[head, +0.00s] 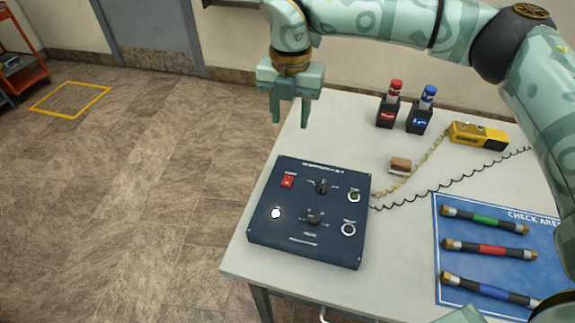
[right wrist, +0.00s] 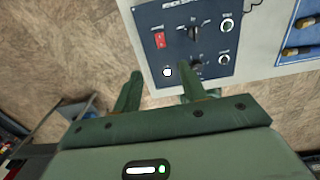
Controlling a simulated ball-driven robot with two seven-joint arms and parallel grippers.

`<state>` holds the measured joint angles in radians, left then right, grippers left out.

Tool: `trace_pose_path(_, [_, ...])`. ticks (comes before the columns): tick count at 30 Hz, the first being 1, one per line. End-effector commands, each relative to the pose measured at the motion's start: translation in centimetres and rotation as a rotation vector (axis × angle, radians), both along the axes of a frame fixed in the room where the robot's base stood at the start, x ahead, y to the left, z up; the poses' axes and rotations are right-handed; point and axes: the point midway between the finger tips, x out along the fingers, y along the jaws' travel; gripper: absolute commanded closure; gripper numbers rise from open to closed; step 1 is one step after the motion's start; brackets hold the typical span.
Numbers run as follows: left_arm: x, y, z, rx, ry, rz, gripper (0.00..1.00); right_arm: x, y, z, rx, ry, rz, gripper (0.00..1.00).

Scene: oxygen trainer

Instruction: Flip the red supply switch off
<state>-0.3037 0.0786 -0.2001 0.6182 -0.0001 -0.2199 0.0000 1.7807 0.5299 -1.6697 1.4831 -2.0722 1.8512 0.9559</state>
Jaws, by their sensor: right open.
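The red supply switch (head: 288,180) is a small red rocker at the upper left of the dark blue control panel (head: 263,239), which lies on the table. The switch also shows in the right wrist view (right wrist: 160,40), near the panel's left edge. I cannot tell its on or off position. My right gripper (head: 291,122) is open and empty, fingers pointing down, above and behind the panel in the head view. Its two fingers also show in the right wrist view (right wrist: 160,80), apart from the switch. My left gripper is not in view.
The panel also has two black knobs (head: 322,187), a lit white lamp and two round sockets. Red (head: 388,112) and blue (head: 420,118) bottles in holders, a brown-topped block (head: 400,165), a yellow device (head: 478,134) and a blue mat with several cylinders (head: 450,293) occupy the table's right side.

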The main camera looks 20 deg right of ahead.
Motion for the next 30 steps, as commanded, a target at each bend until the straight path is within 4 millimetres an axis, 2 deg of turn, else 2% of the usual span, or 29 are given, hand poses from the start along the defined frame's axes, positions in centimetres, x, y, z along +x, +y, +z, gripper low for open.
trace_pose_path(1, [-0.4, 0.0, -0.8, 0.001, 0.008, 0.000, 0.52, 0.1, 0.0, -1.1, 0.000, 0.006, -0.001, 0.58])
trace_pose_path(5, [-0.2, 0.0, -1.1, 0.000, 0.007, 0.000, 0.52, 0.1, 0.0, -2.0, 0.000, 0.009, 0.000, 0.58])
trace_pose_path(8, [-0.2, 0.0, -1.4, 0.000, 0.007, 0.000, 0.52, 0.1, 0.0, -3.3, 0.000, 0.011, 0.000, 0.58])
trace_pose_path(21, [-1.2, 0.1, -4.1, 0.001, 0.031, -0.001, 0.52, 0.0, 0.0, -14.2, 0.001, 0.012, 0.002, 0.58])
trace_pose_path(25, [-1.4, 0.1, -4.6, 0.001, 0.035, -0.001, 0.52, 0.1, 0.0, -16.2, 0.000, 0.009, 0.001, 0.58])
trace_pose_path(30, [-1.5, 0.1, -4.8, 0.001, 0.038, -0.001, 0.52, 0.1, 0.0, -17.3, 0.000, 0.007, 0.001, 0.58])
